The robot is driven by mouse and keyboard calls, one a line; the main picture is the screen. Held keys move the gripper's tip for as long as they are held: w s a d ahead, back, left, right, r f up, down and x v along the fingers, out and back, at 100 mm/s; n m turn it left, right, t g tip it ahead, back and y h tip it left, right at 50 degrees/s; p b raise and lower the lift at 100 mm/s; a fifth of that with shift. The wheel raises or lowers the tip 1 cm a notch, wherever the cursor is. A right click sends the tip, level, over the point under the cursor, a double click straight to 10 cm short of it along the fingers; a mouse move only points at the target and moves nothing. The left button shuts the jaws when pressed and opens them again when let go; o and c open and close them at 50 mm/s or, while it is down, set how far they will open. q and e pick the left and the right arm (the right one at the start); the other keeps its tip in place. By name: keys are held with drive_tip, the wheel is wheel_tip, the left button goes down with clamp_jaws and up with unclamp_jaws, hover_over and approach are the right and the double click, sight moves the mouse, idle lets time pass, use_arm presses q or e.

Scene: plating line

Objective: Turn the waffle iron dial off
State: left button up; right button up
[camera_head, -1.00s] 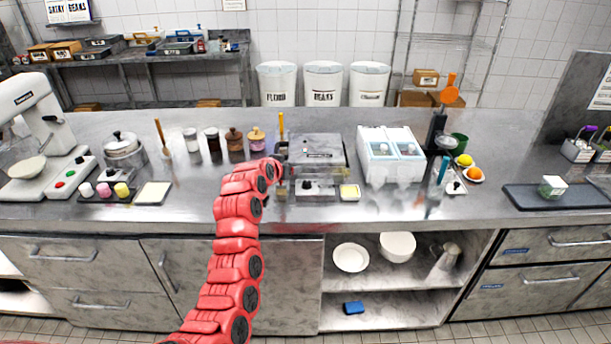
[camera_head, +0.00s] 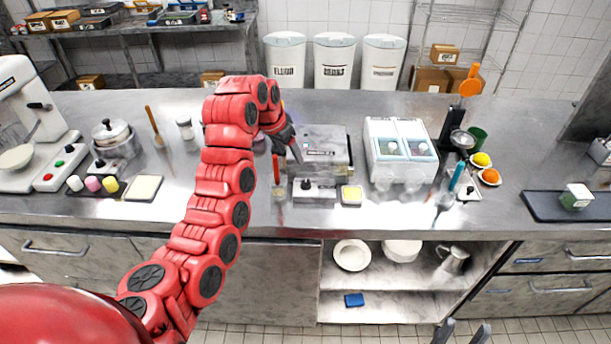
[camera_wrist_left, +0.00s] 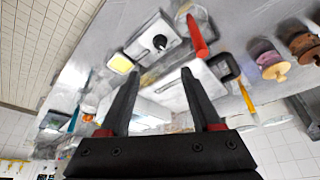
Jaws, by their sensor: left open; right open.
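The waffle iron (camera_head: 325,143) is a grey metal box on the counter. At its front is a white control panel (camera_head: 325,193) with a small black dial (camera_head: 307,185). In the left wrist view the black dial (camera_wrist_left: 159,41) shows on its panel, just beyond the fingertips. My left gripper (camera_head: 298,157) is open and empty, pointing down above the waffle iron's left part, apart from the dial. Its two black fingers (camera_wrist_left: 160,78) stand apart in the wrist view. My right gripper (camera_head: 462,333) is open and empty at the bottom edge, below the counter.
A yellow square pad (camera_head: 352,195) lies right of the panel, and a red-handled tool (camera_head: 276,170) stands left. My left arm hides the counter's middle left. The counter's front strip is mostly clear.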

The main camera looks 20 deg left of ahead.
use_arm(q)
drive_tip(key=f, duration=0.1)
approach(305, 182)
drive_tip(key=p+x, duration=0.1)
drive_tip(key=x, duration=0.5)
drive_tip(key=shift+d, duration=0.15)
drive_tip(key=shift+x, duration=1)
drive_tip(key=shift+c, duration=0.3)
clamp_jaws()
